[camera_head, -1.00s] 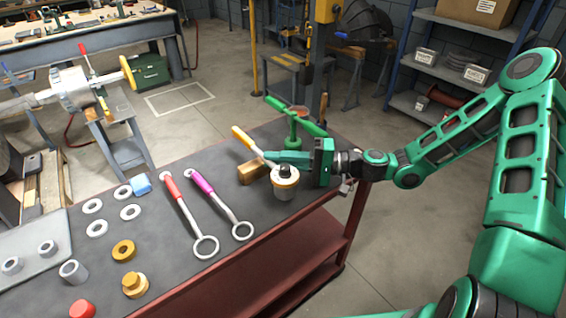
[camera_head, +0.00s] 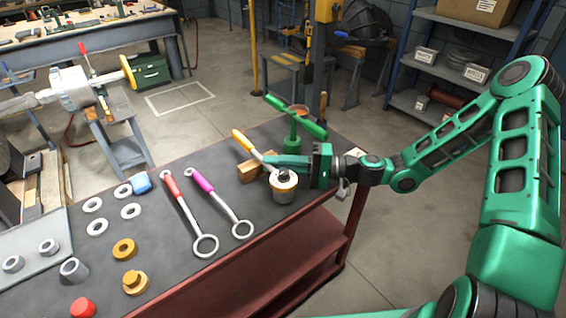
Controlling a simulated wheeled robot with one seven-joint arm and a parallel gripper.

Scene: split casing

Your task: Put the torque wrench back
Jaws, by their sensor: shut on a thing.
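The torque wrench (camera_head: 243,141) has a yellow handle and a grey shaft. It slants from the upper left down to a round grey fitting (camera_head: 285,199) at the table's right part. My gripper (camera_head: 287,161) comes in from the right and is shut on the wrench near its lower end. The fingers partly hide that end, so I cannot tell whether it is around the fitting or only above it. A wooden block (camera_head: 250,171) stands beside the shaft. Two ring-ended wrenches, one red-handled (camera_head: 171,184) and one magenta-handled (camera_head: 202,181), lie to the left.
A green T-handled tool (camera_head: 292,131) stands just behind my gripper. Several washers (camera_head: 131,211), a blue piece (camera_head: 142,182) and a red piece (camera_head: 82,308) lie on the left of the dark tabletop (camera_head: 180,265). The front middle of the tabletop is clear.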

